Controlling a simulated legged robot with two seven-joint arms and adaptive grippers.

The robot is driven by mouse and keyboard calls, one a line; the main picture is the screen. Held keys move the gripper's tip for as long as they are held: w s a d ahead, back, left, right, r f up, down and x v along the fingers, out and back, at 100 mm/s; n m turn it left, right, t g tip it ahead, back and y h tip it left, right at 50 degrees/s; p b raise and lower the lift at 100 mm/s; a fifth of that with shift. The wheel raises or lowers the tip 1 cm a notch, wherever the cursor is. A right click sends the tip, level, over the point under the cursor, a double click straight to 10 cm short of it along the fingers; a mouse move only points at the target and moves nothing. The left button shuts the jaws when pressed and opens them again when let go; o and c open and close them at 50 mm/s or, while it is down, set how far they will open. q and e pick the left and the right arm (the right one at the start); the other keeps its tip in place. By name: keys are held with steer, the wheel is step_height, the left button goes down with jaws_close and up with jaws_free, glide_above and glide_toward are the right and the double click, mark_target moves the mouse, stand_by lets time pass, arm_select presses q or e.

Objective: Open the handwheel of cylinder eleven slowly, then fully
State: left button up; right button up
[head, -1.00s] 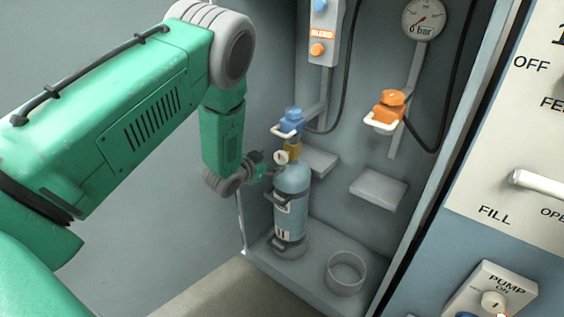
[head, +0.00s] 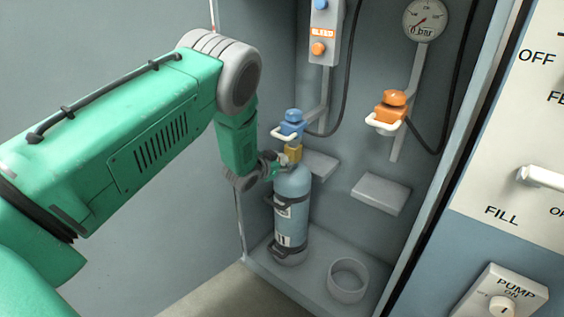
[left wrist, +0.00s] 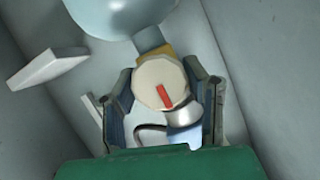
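Cylinder eleven (head: 292,214) is a blue-grey bottle marked 11, upright in the cabinet; its upper part also shows in the left wrist view (left wrist: 112,12). A brass valve (head: 294,152) tops it. The handwheel (left wrist: 160,86), round and cream with a red mark, faces the left wrist camera; in the head view my gripper mostly covers it. My left gripper (left wrist: 165,88) is open, with one finger on each side of the handwheel; I cannot tell whether they touch it. It also shows in the head view (head: 277,163). My right gripper is out of view.
A blue connector with a white handle (head: 290,123) sits just above the valve. An orange connector (head: 391,108) hangs to the right by a gauge reading 0 bar (head: 425,19). An empty ring holder (head: 348,280) stands right of the cylinder. The fill panel (head: 520,170) is far right.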

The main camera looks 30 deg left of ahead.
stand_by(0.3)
arm_select(q)
steer(key=shift+a+r+n+h+p, duration=0.1)
steer(key=shift+n+h+p, duration=0.7)
steer(key=shift+n, duration=0.3)
steer(key=shift+a+n+h, duration=0.1)
steer(key=shift+n+h, duration=0.5)
steer(key=shift+n, duration=0.3)
steer(key=shift+f+n+h+b, duration=0.2)
steer(key=shift+n+h+b, duration=0.15)
steer(key=shift+n+h, duration=0.4)
steer(key=shift+n+h+b, duration=0.55)
steer(key=shift+n+b, duration=0.25)
steer(key=shift+n, duration=0.65)
steer(key=o, duration=1)
steer(key=shift+o, duration=0.8)
steer(key=shift+a, duration=0.1)
